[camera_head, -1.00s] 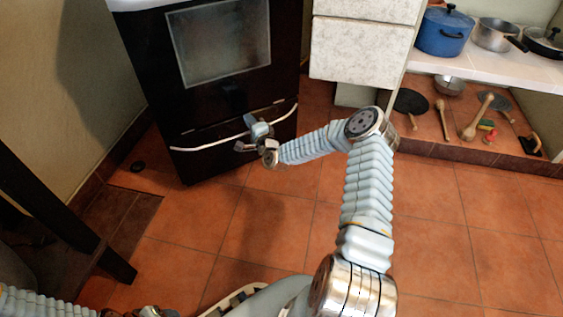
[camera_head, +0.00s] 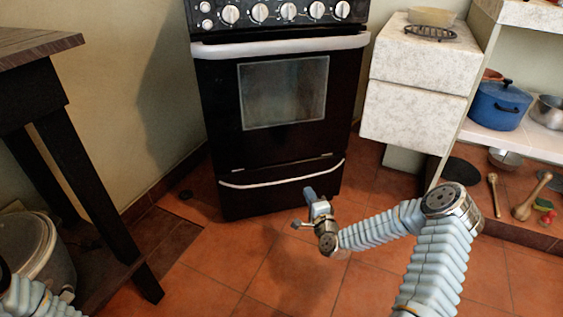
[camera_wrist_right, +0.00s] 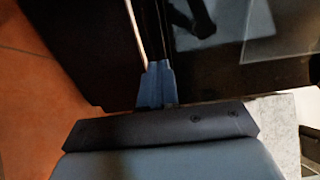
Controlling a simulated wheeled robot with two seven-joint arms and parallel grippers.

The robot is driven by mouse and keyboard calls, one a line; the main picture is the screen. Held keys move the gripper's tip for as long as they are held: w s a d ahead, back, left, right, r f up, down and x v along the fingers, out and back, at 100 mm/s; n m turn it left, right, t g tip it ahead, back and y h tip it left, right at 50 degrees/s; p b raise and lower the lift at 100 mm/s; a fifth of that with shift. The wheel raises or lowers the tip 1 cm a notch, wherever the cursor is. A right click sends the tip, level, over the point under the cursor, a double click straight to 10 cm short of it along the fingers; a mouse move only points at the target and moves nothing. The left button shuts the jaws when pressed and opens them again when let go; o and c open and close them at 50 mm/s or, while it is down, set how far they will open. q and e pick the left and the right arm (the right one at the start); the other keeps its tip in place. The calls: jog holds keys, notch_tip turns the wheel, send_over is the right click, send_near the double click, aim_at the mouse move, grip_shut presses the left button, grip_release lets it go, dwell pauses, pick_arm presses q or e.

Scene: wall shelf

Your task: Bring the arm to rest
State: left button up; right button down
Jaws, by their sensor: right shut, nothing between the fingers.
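My right gripper (camera_head: 309,194) is shut and empty. It is held out in front of the black stove's bottom drawer (camera_head: 260,197), just below its pale curved handle (camera_head: 260,184) in the head view. In the right wrist view its blue fingers (camera_wrist_right: 157,84) are together, with the dark stove front beyond them. I see no contact with the stove. My right arm (camera_head: 435,265) reaches in from the lower right, bent at the elbow. Part of my left arm (camera_head: 35,300) shows at the lower left corner; its gripper is out of the picture.
The stove (camera_head: 215,110) stands ahead, its door and drawer apparently shut. A dark wooden table (camera_head: 85,190) and a pot (camera_head: 35,250) are at left. White drawers (camera_head: 415,115) and a shelf with a blue pot (camera_head: 498,106) are at right.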

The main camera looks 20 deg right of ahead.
jog(key=s+a+f+n+g+y, duration=0.2)
jog(key=a+f+n+g+y, duration=0.3)
jog(key=a, duration=0.6)
jog(key=s+a+f+n+g+y, duration=0.2)
jog(key=s+a+f+n+g, duration=0.6)
jog(key=s+a, duration=0.45)
jog(key=s+a+f+n+g, duration=0.1)
jog(key=s+n+g, duration=0.1)
jog(key=s, duration=0.5)
jog(key=s+a+f+n+g, duration=0.1)
jog(key=s+f+n+g, duration=0.1)
jog(key=s, duration=0.4)
notch_tip(320, 180, up, 15)
jog(key=s+p, duration=0.1)
jog(key=p, duration=1.4)
jog(key=shift+s+a+f+n, duration=0.15)
jog(key=shift+a+n, duration=0.15)
jog(key=shift+n, duration=0.1)
